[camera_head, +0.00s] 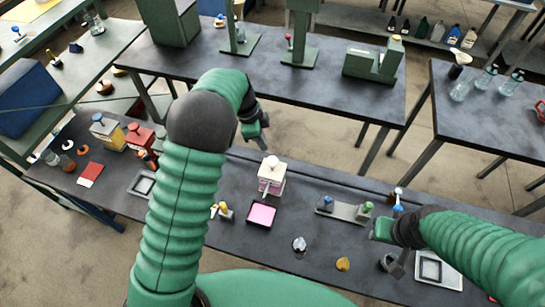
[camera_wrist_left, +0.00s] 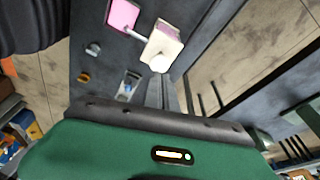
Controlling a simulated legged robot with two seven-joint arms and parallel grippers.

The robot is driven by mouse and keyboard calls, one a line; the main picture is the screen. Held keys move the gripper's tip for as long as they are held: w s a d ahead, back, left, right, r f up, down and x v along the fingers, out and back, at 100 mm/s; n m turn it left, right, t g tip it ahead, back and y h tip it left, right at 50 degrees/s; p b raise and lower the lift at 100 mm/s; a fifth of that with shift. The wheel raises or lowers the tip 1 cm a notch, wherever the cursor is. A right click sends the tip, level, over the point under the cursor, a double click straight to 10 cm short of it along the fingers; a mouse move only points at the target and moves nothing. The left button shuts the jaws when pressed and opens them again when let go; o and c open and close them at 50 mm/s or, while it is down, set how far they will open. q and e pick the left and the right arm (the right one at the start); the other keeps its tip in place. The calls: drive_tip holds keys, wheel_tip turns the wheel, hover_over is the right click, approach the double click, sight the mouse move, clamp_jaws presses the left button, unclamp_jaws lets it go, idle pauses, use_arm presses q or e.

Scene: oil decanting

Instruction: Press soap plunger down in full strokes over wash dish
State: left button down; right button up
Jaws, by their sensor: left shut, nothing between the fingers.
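The soap dispenser (camera_head: 271,182) is a cream and pink block with a round white plunger (camera_head: 270,161) on top and a spout toward the dish. It stands upright on the near dark bench. The wash dish (camera_head: 262,214) is a shallow pink square tray just in front of it. In the left wrist view the dispenser (camera_wrist_left: 163,42), its white plunger (camera_wrist_left: 160,63) and the dish (camera_wrist_left: 123,15) show near the top. My left gripper (camera_head: 262,143) is shut and empty, behind and slightly left of the plunger, apart from it. My right gripper (camera_head: 382,231) is at the right of the bench; its fingers are unclear.
A grey fixture (camera_head: 345,211) with blue and green knobs stands right of the dispenser. A grey knob (camera_head: 299,244) and an orange piece (camera_head: 343,264) lie near the front edge. Red and yellow boxes (camera_head: 107,132) stand at the left. Another bench (camera_head: 320,85) is behind.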

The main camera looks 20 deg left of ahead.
sight(271, 160)
use_arm(q)
drive_tip(key=shift+f, duration=0.15)
drive_tip(key=shift+b+x, duration=1.55)
drive_tip(key=shift+x, duration=1.8)
